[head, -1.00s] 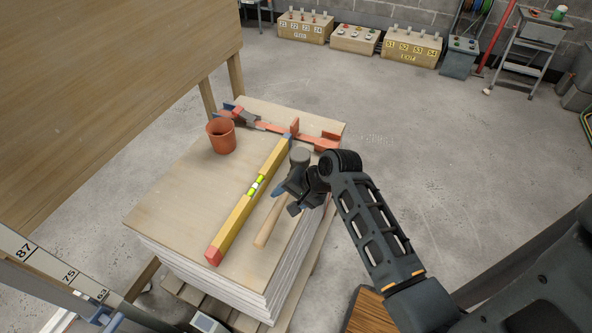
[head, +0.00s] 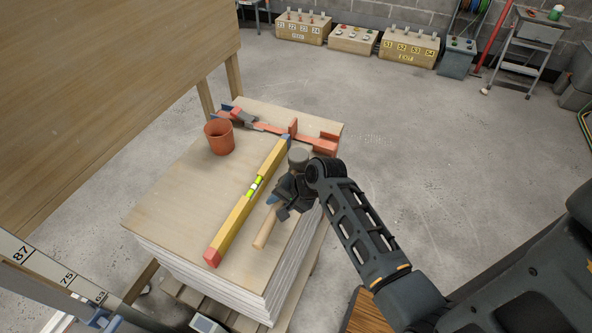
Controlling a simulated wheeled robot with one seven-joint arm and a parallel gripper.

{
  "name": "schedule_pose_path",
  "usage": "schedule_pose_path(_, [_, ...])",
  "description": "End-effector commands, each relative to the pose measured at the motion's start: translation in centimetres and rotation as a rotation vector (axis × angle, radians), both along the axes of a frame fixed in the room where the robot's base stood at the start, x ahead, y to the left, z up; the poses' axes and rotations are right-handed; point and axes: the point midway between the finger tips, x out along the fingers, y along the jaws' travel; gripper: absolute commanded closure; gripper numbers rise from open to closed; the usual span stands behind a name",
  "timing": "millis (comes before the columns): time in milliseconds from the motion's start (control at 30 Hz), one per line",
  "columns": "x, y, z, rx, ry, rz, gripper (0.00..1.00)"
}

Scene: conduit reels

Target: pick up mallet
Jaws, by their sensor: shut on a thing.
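The mallet lies at the right side of the stacked boards, with a grey head (head: 298,157) toward the back and a pale wooden handle (head: 266,229) pointing to the front. My gripper (head: 279,205) is shut on the mallet's handle, partway along it. The gripper hides the upper part of the handle, just below the head. I cannot tell whether the mallet still touches the board.
A yellow spirit level (head: 238,216) with red and blue ends lies just left of the mallet. An orange clamp (head: 318,143) lies along the back edge. A terracotta pot (head: 219,138) stands at the back left. The stack's top board (head: 165,205) is bare at left.

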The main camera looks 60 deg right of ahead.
Motion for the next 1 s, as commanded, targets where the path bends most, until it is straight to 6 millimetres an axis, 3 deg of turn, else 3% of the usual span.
schedule_pose_path(167, [0.0,0.0,0.0,0.0,0.0,0.0,1.0])
schedule_pose_path(600, [0.1,-0.1,0.5,-0.003,-0.002,0.001,1.0])
schedule_pose_path(767, [0.1,-0.1,1.9,-0.004,-0.003,0.001,1.0])
schedule_pose_path(900, [0.1,-0.1,4.4,-0.004,-0.004,0.002,1.0])
schedule_pose_path(1000, [-2.0,-0.8,5.4,-0.002,-0.002,-0.004,1.0])
